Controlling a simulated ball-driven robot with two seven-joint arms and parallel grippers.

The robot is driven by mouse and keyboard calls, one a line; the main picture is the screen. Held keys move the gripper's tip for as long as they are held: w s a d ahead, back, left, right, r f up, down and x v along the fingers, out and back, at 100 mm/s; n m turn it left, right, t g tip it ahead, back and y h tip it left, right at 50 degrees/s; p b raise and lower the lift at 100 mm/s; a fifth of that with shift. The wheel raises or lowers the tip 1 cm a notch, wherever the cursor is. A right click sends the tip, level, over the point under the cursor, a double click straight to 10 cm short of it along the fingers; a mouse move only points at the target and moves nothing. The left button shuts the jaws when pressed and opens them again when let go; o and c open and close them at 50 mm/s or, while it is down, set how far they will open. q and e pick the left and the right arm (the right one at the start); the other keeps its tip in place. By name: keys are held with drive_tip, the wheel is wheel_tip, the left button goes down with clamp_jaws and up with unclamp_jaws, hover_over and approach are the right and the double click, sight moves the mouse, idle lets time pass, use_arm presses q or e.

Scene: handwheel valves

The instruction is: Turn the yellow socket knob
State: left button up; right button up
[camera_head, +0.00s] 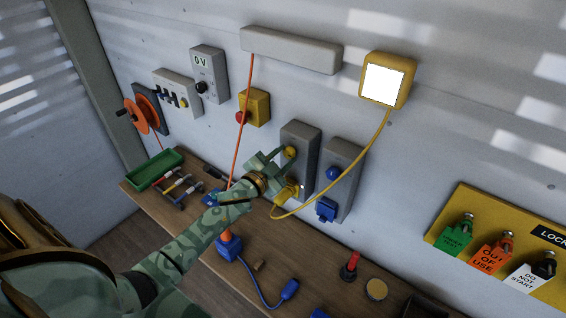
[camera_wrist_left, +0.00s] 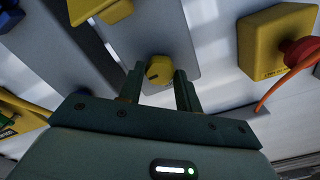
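The yellow socket knob (camera_head: 290,152) is on the upper part of a grey socket box (camera_head: 308,138) on the wall. A yellow plug (camera_head: 292,188) sits at the bottom of that box with a yellow cable. My left gripper (camera_head: 274,162) is in front of the box at the knob, fingers apart. In the left wrist view the knob (camera_wrist_left: 159,71) shows between the two open fingertips (camera_wrist_left: 158,88), with a small gap on each side. I cannot tell whether the fingertips reach past its face. My right gripper is not in view.
A second grey box with a blue knob (camera_head: 333,173) and blue plug (camera_head: 326,209) stands close on the right. A yellow box with a red button (camera_head: 241,117) is up left. The yellow cable (camera_head: 350,182) loops below my gripper. A wooden bench (camera_head: 215,268) lies underneath.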

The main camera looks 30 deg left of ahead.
use_arm(q)
drive_tip(key=o, duration=0.4)
drive_tip(key=shift+c, duration=0.2)
drive_tip(key=s+p, duration=0.2)
drive_tip(key=s, duration=0.4)
drive_tip(key=shift+a+p, duration=0.25)
drive_tip(key=shift+p, duration=0.05)
drive_tip(key=s+a+b, duration=0.1)
drive_tip(key=s+b, duration=0.2)
drive_tip(key=s, duration=1.3)
drive_tip(key=shift+s+a, duration=0.15)
